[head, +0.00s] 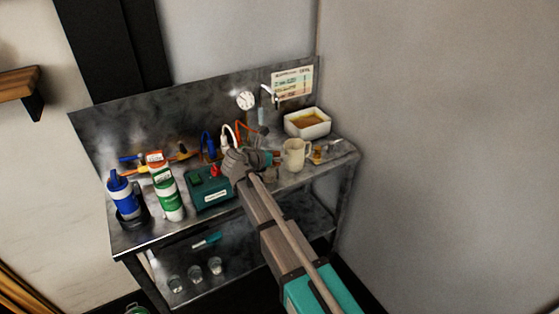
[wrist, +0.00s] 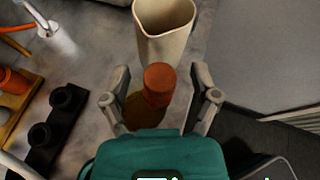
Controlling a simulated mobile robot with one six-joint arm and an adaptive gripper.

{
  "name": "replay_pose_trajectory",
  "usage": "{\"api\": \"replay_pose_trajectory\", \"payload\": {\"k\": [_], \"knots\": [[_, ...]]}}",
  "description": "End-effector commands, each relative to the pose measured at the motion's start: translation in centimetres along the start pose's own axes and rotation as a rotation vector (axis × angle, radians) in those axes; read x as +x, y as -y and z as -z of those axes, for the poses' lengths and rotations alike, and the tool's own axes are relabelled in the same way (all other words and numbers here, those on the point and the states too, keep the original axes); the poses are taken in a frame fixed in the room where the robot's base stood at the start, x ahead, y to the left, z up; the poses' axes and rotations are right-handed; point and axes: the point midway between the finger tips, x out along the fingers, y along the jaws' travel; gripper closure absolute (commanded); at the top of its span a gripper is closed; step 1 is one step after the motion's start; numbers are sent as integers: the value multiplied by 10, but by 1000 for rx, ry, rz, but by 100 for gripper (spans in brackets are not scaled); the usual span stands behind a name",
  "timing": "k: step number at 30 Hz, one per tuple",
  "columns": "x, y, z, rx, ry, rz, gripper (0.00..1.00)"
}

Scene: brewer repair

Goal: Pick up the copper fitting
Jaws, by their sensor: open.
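The copper fitting (wrist: 158,82) is a short orange-brown cylinder in the middle of the wrist view. My gripper (wrist: 161,92) is open, with one finger on each side of the fitting and a visible gap on both sides. In the head view my gripper (head: 277,158) is over the right part of the metal bench, just left of the cream pitcher. The fitting is hard to make out there, beside my fingers.
The cream pitcher (wrist: 165,32) stands close beyond the fitting. A dark block with round knobs (wrist: 54,125) lies to the left. A white tub (head: 307,123) sits at the back right of the metal bench (head: 150,238). Bottles and a green box (head: 210,188) fill the left.

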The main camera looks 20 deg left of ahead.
Motion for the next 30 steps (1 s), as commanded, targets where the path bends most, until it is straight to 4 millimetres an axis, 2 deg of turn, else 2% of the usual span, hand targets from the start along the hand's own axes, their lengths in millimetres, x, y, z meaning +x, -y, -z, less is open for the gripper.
{"api": "replay_pose_trajectory", "payload": {"k": [4,15,17,30], "knots": [[0,0,0,0,0,0,22],[0,0,0,0,0,0,91],[0,0,0,0,0,0,100],[-1,0,-2,0,0,0,100]]}}
